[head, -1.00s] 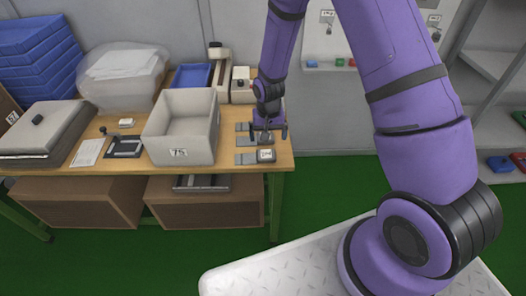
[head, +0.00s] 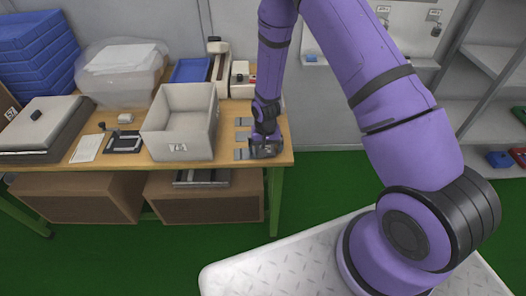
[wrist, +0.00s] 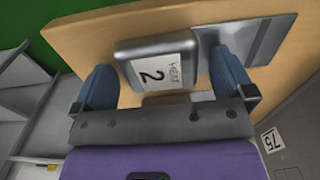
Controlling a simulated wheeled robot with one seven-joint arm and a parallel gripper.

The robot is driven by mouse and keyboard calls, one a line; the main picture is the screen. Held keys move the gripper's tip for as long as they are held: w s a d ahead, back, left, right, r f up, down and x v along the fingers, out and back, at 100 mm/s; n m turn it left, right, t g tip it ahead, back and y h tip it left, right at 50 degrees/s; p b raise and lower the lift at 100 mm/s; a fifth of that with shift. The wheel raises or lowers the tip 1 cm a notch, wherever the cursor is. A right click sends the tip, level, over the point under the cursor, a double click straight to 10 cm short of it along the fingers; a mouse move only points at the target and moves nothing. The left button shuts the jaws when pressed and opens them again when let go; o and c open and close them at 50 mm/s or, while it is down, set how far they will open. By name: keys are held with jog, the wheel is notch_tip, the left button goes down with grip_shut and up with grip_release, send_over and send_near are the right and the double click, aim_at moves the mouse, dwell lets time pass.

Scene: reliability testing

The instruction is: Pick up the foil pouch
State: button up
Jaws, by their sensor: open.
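The foil pouch (wrist: 155,62) is a grey, rounded packet with a white label reading "HEX 2", on the wooden workbench (wrist: 85,22) close to its edge in the wrist view. My gripper (wrist: 163,78) is open, with one blue-grey finger on each side of the pouch. Small gaps seem to show beside the fingers; I cannot tell whether either touches it. In the head view my gripper (head: 265,150) is low at the right end of the bench and hides most of the pouch.
Flat grey plates (head: 242,137) lie just left of my gripper. A grey bin (head: 180,135) marked 75 stands further left. A black device (head: 123,142), a clear tub (head: 120,85) and a blue tray (head: 190,70) are also on the bench. Green floor is clear to the right.

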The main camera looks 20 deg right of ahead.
jog(key=c, duration=0.9)
jog(key=shift+r, duration=0.1)
